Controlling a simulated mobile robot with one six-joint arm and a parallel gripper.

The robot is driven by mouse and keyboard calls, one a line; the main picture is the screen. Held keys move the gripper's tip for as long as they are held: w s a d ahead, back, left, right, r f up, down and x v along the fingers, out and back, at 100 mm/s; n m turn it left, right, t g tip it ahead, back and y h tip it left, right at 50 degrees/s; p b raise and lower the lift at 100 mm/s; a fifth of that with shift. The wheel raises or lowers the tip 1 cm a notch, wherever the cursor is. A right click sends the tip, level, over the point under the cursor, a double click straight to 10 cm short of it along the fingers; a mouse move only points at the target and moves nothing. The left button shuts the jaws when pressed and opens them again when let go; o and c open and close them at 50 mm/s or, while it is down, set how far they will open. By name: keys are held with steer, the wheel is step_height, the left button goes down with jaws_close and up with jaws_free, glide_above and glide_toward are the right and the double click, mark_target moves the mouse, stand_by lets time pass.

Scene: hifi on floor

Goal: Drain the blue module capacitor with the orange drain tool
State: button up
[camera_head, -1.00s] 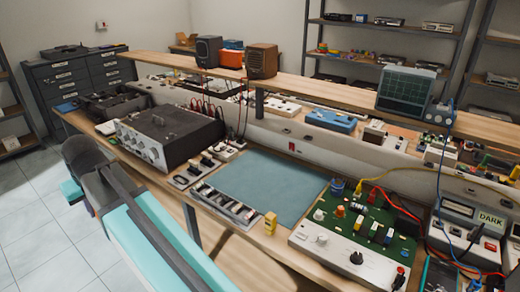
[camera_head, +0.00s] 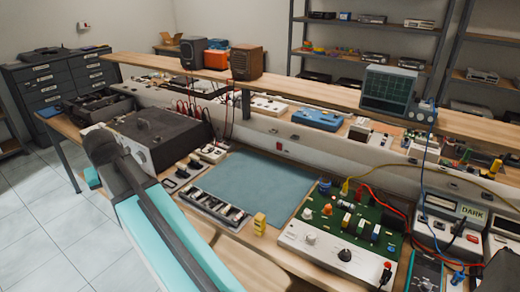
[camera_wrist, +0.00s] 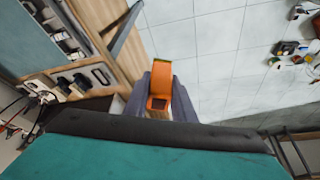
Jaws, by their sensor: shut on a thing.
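My gripper (camera_wrist: 161,86) shows in the wrist view, its two grey fingers closed on the sides of an orange block-like tool (camera_wrist: 161,77), the drain tool. The tool has a dark patch near its lower end. The wrist view shows floor tiles beyond it. In the head view my arm shows at the lower left, but I cannot make out the gripper or tool. A green circuit board (camera_head: 349,215) carries several coloured parts, among them a blue cylinder (camera_head: 324,187) at its back left and a small blue block (camera_head: 375,232). I cannot tell which is the blue module capacitor.
A blue-grey mat (camera_head: 255,188) lies bare on the bench. A yellow block (camera_head: 259,224) stands near the front edge. A black-topped instrument (camera_head: 157,138) stands left. Red and yellow cables run beside the board to a meter marked DARK (camera_head: 473,217). A raised wooden shelf (camera_head: 300,95) spans behind.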

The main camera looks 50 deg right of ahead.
steer(key=s+d+m+g+h+p, duration=0.15)
steer(key=s+d+m, duration=0.3)
steer(key=d, duration=0.75)
steer(key=s+d+m+g+h+p, duration=0.15)
steer(key=s+d+m, duration=0.3)
steer(key=d, duration=0.65)
steer(key=s+d+m+g+p, duration=0.15)
steer(key=s+d+m, duration=0.3)
steer(key=d, duration=0.75)
steer(key=s+d+m+g+y+p, duration=0.1)
steer(key=s+d+m+p, duration=0.2)
steer(key=s+d+m, duration=0.3)
steer(key=s+d+r+m+g+p, duration=0.1)
steer(key=s+d+m, duration=0.5)
steer(key=s+d, duration=0.9)
steer(key=s+g+p, duration=0.1)
steer(key=s, duration=0.8)
steer(key=shift+s+r+y+p, duration=0.15)
steer(key=shift+s+y+p, duration=0.1)
steer(key=shift+y+p, duration=0.15)
steer(key=shift+f, duration=0.2)
steer(key=shift+f+b, duration=1.7)
steer(key=shift+f, duration=1.5)
steer(key=shift+f, duration=0.2)
